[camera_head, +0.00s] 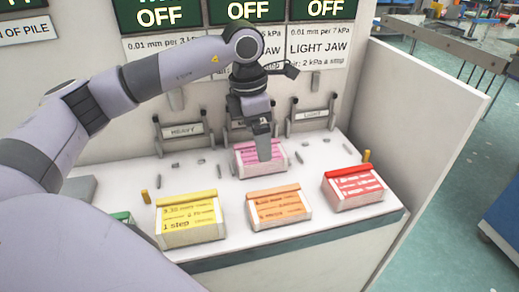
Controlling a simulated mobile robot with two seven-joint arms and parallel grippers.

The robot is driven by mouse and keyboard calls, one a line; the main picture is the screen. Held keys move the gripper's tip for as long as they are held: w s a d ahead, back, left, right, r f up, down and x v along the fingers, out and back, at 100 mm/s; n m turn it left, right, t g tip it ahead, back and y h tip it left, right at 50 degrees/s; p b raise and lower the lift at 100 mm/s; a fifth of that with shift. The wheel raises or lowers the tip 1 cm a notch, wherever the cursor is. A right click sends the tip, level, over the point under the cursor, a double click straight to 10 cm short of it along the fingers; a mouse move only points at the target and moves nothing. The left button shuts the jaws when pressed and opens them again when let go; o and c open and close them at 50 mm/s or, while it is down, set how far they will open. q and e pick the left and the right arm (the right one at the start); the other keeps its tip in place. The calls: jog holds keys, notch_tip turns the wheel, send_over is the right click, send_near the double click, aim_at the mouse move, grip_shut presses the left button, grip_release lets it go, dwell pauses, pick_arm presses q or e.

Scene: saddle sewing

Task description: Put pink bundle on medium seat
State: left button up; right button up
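The pink bundle (244,160) is a small block with pink, printed faces on the white bench, in front of the middle seat. My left gripper (263,155) points down from above, its fingers overlapping the bundle's upper right part. The fingers show as one narrow grey shape, so I cannot tell whether they are open or hold the bundle. The medium seat's label (239,125) is mostly hidden behind my gripper; it lies between a left seat and a right seat labelled light. My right gripper is not in view.
The left seat (183,131) and light seat (311,115) look empty. A white side panel (435,115) bounds the right.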

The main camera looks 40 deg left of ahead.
aim_at(253, 153)
pick_arm(q)
notch_tip(253, 153, up, 7)
jog(key=shift+s+a, duration=0.25)
jog(key=shift+s, duration=0.1)
jog(key=shift+f, duration=0.15)
